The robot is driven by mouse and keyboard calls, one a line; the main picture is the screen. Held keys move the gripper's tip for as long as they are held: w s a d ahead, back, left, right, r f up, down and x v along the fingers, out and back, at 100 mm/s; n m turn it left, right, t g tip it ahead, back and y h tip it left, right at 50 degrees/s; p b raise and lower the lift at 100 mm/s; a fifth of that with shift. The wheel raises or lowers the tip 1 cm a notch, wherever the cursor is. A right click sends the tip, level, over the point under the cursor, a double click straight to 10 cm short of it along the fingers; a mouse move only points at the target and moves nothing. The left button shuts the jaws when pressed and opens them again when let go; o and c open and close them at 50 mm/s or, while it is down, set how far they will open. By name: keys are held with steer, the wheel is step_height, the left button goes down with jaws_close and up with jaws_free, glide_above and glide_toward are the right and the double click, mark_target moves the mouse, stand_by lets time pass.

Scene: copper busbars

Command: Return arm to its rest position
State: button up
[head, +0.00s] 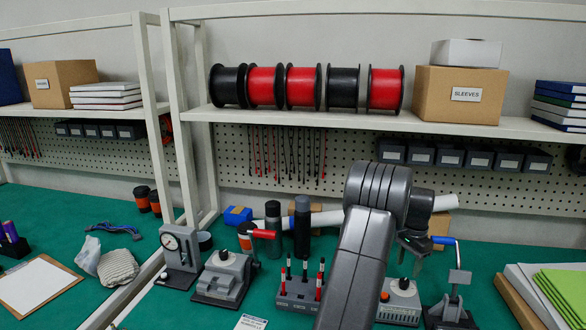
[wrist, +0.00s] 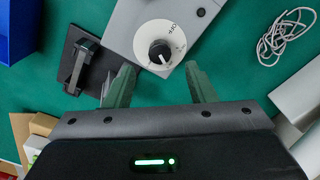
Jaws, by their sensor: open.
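My gripper (wrist: 162,82) is open and empty in the wrist view, its two greenish-grey fingers spread apart. Between and beyond the fingertips is a grey box with a white dial and black knob (wrist: 160,46). In the head view my grey arm rises from the bottom centre and bends over. My gripper (head: 413,246) shows partly behind it, pointing down above the green bench. My arm hides part of the bench and the pegboard behind it.
A grey knob device (head: 402,298) and a dark press with a blue handle (head: 452,300) stand below the gripper. A screwdriver rack (head: 298,288), toggle clamp (head: 225,278) and dial gauge (head: 180,255) stand left of the arm. A shelf (head: 370,118) with spools runs behind.

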mark_target(405, 280)
step_height(405, 280, down, 6)
steer(key=shift+r, duration=0.1)
steer(key=shift+r, duration=0.1)
stand_by(0.3)
